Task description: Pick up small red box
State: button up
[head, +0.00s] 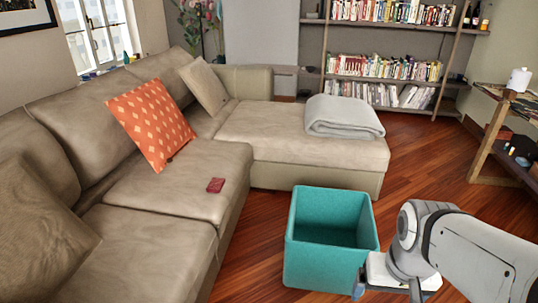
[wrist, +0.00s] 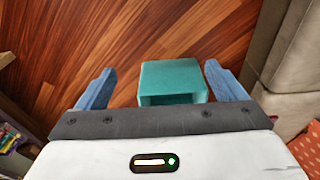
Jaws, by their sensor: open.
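The small red box (head: 215,185) lies flat on the seat cushion of the beige sofa (head: 165,190) in the head view, near the seat's front edge. My gripper (head: 385,285) is at the lower right of the head view, partly cut off by the frame's bottom edge, well to the right of the red box and apart from it. In the wrist view my gripper (wrist: 160,90) shows two blue fingers spread apart with nothing held between them. The red box does not show in the wrist view.
A teal open bin (head: 330,240) stands on the wooden floor between the sofa and my arm; it also shows in the wrist view (wrist: 172,75). An orange patterned pillow (head: 150,120) leans behind the red box. A folded grey blanket (head: 343,115) lies on the chaise.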

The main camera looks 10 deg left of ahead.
aim_at(215, 185)
jog(key=u, duration=0.45)
jog(key=i, duration=0.75)
jog(key=u, duration=0.8)
jog(key=i, duration=0.8)
jog(key=z, duration=0.05)
